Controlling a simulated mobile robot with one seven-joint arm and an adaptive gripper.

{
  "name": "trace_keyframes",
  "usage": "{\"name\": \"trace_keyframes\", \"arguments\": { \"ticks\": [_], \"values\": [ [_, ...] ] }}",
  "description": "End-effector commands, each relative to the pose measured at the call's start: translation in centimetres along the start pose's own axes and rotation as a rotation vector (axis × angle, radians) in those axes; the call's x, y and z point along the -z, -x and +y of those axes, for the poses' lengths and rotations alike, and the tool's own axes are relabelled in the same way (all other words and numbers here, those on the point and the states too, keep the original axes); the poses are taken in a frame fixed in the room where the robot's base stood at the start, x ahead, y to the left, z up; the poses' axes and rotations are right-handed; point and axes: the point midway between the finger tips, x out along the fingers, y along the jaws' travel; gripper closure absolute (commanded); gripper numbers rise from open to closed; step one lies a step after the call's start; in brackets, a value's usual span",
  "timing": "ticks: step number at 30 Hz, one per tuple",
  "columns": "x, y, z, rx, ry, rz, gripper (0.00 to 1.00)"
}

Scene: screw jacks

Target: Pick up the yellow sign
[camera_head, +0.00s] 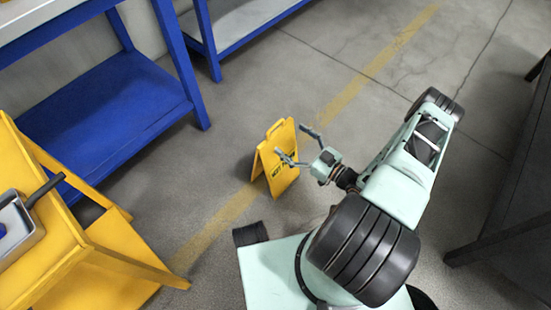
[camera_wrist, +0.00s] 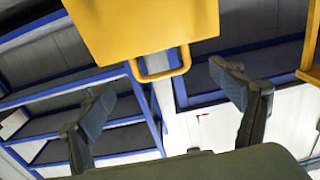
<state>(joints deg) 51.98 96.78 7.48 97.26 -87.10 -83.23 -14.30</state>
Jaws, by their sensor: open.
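The yellow sign (camera_head: 275,160) is a folding A-frame floor sign with dark lettering, standing upright on the concrete floor, with a handle at its top. In the wrist view the sign (camera_wrist: 140,25) fills the upper middle, its loop handle (camera_wrist: 161,66) pointing down in the picture. My gripper (camera_head: 299,146) is open and empty, right beside the sign's upper part in the head view. In the wrist view the two fingers of my gripper (camera_wrist: 165,97) are spread wide, one on each side of the handle. I cannot tell whether a finger touches the sign.
A blue shelf unit (camera_head: 95,110) stands at the left and a yellow table (camera_head: 50,235) at the lower left. A dark table (camera_head: 500,235) stands at the right edge. The floor (camera_head: 330,50) behind the sign is clear, with a worn yellow line.

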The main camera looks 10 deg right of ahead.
Motion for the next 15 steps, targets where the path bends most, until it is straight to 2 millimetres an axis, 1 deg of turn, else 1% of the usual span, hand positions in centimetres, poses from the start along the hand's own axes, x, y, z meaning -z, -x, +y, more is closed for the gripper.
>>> {"name": "trace_keyframes", "arguments": {
  "ticks": [1, 3, 8, 11, 15],
  "values": [
    [-0.1, -0.9, -0.1, 0.003, 0.001, 0.001, 0.14],
    [-0.1, -1.7, 0.0, 0.002, 0.001, -0.001, 0.14],
    [-0.1, -2.8, 0.0, 0.001, 0.001, -0.001, 0.14],
    [-0.3, -4.1, -0.2, 0.003, 0.001, -0.001, 0.14],
    [-0.2, -6.3, -0.2, 0.002, 0.002, 0.0, 0.14]
  ]
}}
